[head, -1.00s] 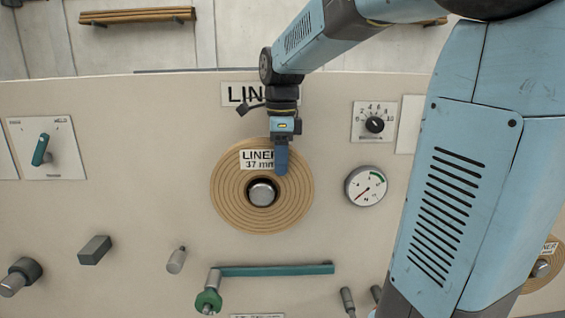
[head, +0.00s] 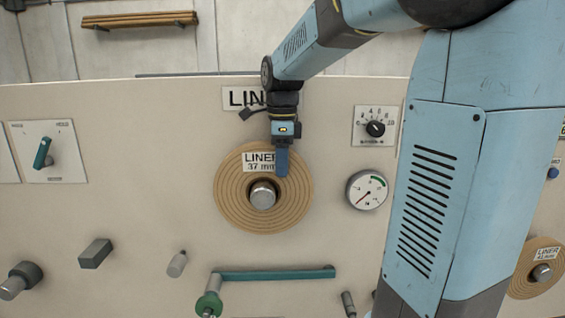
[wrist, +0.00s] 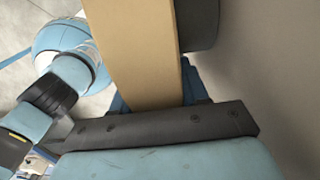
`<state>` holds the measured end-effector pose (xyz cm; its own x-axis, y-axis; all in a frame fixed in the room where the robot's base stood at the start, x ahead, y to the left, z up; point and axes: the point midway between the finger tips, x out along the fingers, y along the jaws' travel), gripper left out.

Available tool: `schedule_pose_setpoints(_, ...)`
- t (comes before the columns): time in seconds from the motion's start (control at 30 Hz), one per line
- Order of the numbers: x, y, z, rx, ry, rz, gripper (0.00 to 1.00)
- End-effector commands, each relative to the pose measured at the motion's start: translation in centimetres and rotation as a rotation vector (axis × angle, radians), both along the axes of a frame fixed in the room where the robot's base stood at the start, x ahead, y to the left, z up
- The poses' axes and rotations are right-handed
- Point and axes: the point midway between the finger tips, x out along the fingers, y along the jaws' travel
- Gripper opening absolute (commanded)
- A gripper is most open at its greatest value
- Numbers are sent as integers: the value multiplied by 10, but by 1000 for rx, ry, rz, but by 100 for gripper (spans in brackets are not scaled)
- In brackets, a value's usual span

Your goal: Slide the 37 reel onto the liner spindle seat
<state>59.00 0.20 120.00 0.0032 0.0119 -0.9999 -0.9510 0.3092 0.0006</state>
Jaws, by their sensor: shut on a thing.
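The tan 37 reel (head: 235,205), labelled "LINER 37 mm", is around the grey metal liner spindle (head: 263,196) in the middle of the panel, below the "LINER" sign (head: 240,98). The spindle end shows through the reel's centre. My gripper (head: 281,163) is shut on the reel's upper right part, with a blue finger across its face. In the wrist view the reel (wrist: 138,50) stands as a tan band between the jaws, with a dark grey round part (wrist: 198,22) to its right. Whether the reel touches its seat I cannot tell.
A teal lever arm (head: 275,274) lies below the reel. A pressure gauge (head: 367,190) and a dial (head: 375,129) sit to the right. A second reel (head: 525,283) is at the far right, partly behind my arm. Grey knobs (head: 96,253) stick out at lower left.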

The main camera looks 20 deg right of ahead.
Motion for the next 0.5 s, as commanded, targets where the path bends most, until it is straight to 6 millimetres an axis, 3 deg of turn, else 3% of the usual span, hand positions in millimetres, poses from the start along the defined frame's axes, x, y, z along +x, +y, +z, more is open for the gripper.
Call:
schedule_pose_setpoints(0.33, 0, 0, 0, 0, -1, -1, 74)
schedule_pose_setpoints(0.5, 0, 0, -1, 0, 2, -1, 74)
